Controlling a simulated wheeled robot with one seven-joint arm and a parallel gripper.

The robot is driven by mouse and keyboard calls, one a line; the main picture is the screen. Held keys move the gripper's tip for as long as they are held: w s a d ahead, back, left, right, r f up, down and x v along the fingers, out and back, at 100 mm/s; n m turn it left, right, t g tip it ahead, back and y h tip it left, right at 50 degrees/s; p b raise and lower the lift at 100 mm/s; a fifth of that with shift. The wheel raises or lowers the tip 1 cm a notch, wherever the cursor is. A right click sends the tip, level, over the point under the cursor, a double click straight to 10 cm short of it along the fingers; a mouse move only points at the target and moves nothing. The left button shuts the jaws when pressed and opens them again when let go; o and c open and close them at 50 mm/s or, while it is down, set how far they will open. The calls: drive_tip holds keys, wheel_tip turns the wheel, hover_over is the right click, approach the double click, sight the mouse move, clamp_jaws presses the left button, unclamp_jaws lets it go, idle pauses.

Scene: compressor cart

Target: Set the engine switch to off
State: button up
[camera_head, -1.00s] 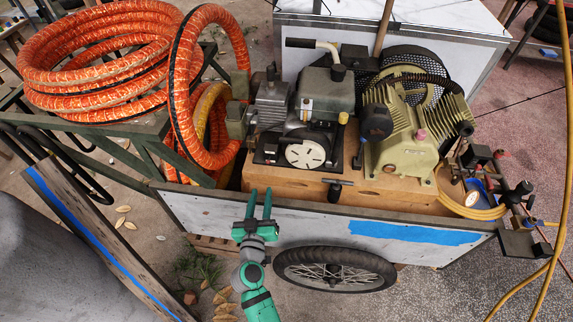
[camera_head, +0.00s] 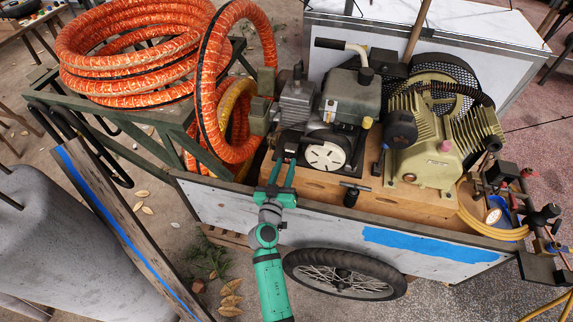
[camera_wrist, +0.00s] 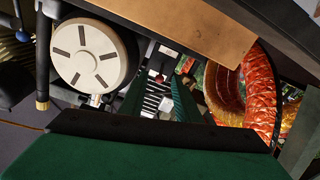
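The engine (camera_head: 345,97) is a grey and dark machine with a round white slotted starter cover (camera_head: 326,156), seated on the wooden bed of the cart. The cover also shows in the wrist view (camera_wrist: 88,52). My gripper (camera_head: 284,165) is at the engine's lower left, beside the cover. Its two green fingers are apart, with nothing held between them. In the wrist view the fingers (camera_wrist: 160,92) point at the engine's side. A small red part (camera_wrist: 155,76) shows between them; it may be the engine switch. Its position and any contact cannot be told.
Orange hose (camera_head: 130,60) is coiled at the left, with an upright loop (camera_head: 205,90) close to my gripper's left. The beige compressor (camera_head: 440,150) is right of the engine. The cart's pale side wall (camera_head: 230,205) runs beneath my forearm. A black T-handle (camera_head: 352,192) stands at that wall.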

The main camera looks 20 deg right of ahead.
drive_tip(key=shift+w+d, duration=0.3)
drive_tip(key=shift+w, duration=0.05)
clamp_jaws()
